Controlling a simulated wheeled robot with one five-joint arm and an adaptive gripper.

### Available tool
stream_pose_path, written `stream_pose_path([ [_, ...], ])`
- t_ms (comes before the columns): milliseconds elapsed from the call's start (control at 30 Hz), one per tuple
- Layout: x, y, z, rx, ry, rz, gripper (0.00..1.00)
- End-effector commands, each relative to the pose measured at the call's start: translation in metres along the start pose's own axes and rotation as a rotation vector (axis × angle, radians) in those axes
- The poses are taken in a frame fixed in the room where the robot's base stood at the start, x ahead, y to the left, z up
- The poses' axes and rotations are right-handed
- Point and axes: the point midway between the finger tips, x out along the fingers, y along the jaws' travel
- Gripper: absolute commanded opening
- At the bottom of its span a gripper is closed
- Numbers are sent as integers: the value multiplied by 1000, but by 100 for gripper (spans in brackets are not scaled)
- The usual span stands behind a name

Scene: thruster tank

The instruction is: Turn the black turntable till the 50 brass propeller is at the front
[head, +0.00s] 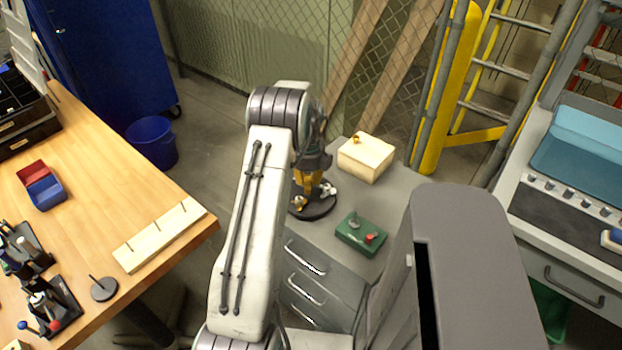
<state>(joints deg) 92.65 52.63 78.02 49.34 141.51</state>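The black turntable (312,211) sits on the grey cabinet top, just past my arm. A brass propeller (299,202) shows at its front left, and a pale or silver one (328,189) at its right. No number can be read on either. My gripper (313,190) is over the turntable, pointing down, with its yellowish fingers close to the middle. The arm and gripper hide the back and left part of the turntable. Whether the fingers are open, or touch anything, cannot be made out.
A cream block (366,158) with a small brass piece on top stands behind right of the turntable. A green box (361,234) with a red knob is in front right. A wooden bench (150,225) is at left, a blue tank (585,150) at right. A blue bucket (152,142) stands on the floor.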

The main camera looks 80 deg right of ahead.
Motion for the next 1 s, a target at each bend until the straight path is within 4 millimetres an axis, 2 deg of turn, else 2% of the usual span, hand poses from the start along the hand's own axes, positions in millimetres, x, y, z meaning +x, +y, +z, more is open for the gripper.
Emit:
stream_pose_path([
  [200, 1, 0, 0, 114, 1, 1, 0],
  [567, 1, 0, 0, 143, 1, 1, 0],
  [800, 1, 0, 0, 335, 1, 1, 0],
  [1000, 1, 0, 0, 419, 1, 1, 0],
])
